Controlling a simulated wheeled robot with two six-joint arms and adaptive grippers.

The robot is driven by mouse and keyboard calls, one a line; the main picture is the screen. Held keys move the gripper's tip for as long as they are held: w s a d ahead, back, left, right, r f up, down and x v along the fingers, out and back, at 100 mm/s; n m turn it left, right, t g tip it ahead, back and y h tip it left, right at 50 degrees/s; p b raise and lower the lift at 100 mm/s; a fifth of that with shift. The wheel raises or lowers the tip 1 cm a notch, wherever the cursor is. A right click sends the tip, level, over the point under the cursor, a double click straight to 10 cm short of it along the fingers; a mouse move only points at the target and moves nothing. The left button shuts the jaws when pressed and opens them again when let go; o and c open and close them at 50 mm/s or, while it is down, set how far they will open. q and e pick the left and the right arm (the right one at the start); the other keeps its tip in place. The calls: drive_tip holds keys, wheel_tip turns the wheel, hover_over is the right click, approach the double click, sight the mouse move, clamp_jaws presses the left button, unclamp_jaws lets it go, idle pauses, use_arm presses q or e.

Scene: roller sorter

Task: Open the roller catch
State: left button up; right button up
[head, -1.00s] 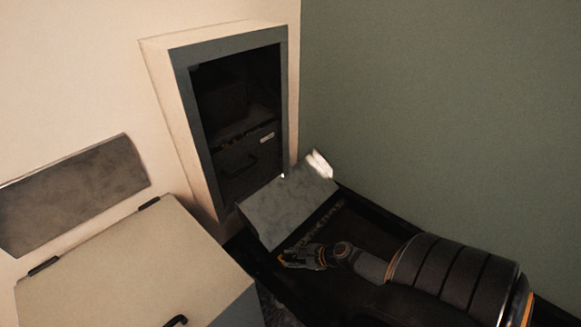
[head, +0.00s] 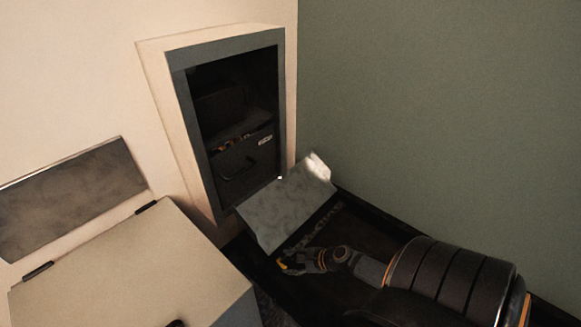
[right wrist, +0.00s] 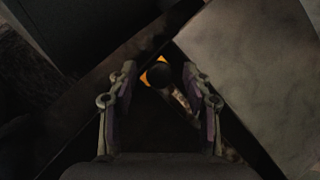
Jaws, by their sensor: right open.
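The roller catch seems to be a small dark round knob on an orange base (right wrist: 158,74), with a dark lever running down and right from it. It lies between and just beyond the fingertips of my right gripper (right wrist: 160,78), which is open with nothing clasped. In the head view, my right gripper (head: 301,263) reaches in from the right, low over the dark roller bed (head: 375,235). A yellow-orange spot (head: 284,267) shows at its tip. Whether the fingers touch the catch, I cannot tell. My left gripper is out of view.
A grey tilted plate (head: 287,205) stands just beyond the gripper, below a framed wall opening (head: 182,130). A beige lidded box (head: 130,265) is at the lower left. A green wall (head: 440,120) closes the right side.

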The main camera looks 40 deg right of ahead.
drive_tip(key=shift+s, duration=0.1)
drive_tip(key=v, duration=0.7)
drive_tip(key=shift+r, duration=0.2)
drive_tip(key=shift+s, duration=0.1)
drive_tip(key=shift+c, duration=0.3)
